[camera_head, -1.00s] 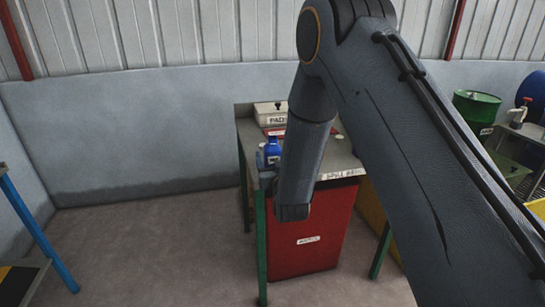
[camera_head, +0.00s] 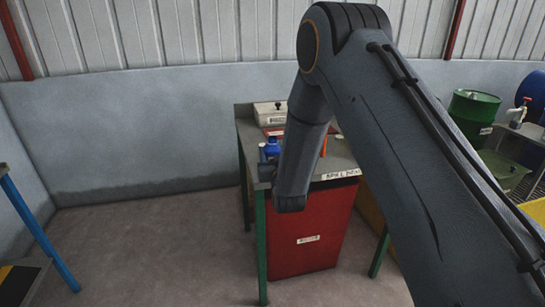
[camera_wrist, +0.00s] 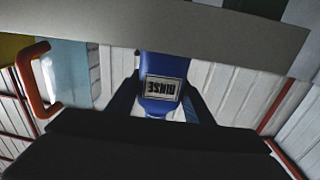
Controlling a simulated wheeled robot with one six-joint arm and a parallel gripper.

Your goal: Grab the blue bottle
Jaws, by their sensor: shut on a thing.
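The blue bottle (camera_wrist: 160,66) has a white label reading RINSE, which appears upside down in the wrist view. It stands between the two dark fingers of my gripper (camera_wrist: 160,97), which is shut on it. In the head view the blue bottle (camera_head: 272,148) shows at the left edge of the grey-topped table (camera_head: 250,132), just left of my arm. My arm hides most of the gripper there. I cannot tell whether the bottle still touches the tabletop.
A white box (camera_head: 270,108) sits at the table's back. An orange handle (camera_wrist: 32,80) shows in the wrist view. A red cabinet (camera_head: 305,245) is under the table. A green drum (camera_head: 474,112) stands at right. The floor left of the table is clear.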

